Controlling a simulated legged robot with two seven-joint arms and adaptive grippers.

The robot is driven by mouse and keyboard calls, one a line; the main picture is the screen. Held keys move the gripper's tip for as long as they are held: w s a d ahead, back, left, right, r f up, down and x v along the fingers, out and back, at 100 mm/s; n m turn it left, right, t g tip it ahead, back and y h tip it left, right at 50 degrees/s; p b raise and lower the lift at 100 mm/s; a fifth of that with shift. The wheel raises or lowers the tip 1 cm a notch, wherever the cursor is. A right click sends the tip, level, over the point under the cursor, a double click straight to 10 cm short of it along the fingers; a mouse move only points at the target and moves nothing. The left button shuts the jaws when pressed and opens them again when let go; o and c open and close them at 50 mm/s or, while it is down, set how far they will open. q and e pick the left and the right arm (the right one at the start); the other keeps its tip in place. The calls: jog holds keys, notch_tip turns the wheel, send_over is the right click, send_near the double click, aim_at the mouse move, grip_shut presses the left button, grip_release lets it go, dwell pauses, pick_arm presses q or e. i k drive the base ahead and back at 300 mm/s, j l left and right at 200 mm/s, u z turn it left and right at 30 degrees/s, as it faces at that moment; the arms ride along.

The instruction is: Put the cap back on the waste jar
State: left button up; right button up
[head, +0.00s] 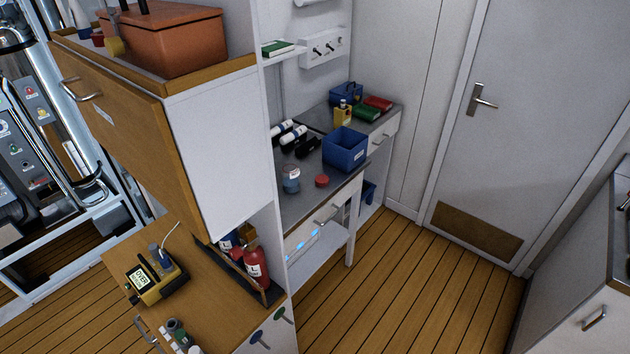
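A small clear jar (291,181) with bluish contents stands on the grey worktop (301,207), near its front left part. It looks like the waste jar, and no cap shows on it. A red round cap (322,181) lies on the same worktop just right of the jar, apart from it. Neither of my grippers shows in the head view.
A blue bin (345,149) stands behind and right of the cap. Black and white cylinders (292,137) lie behind the jar. A tall white cabinet side (225,140) rises left of the worktop. The wooden floor (400,290) in front is clear.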

aim_at(290, 173)
jog(key=i+l+u, duration=0.1)
jog(key=u, duration=0.3)
jog(key=l+u, duration=0.15)
jog(key=u, duration=0.3)
jog(key=i+l+u, duration=0.1)
jog(key=u, duration=0.3)
jog(key=l+u, duration=0.2)
jog(key=l, duration=0.45)
jog(key=l+u, duration=0.15)
jog(key=l, duration=0.5)
jog(key=l+u, duration=0.2)
jog(key=l, duration=0.45)
jog(key=k+l+u, duration=0.15)
jog(key=l, duration=0.95)
jog(key=k, duration=0.05)
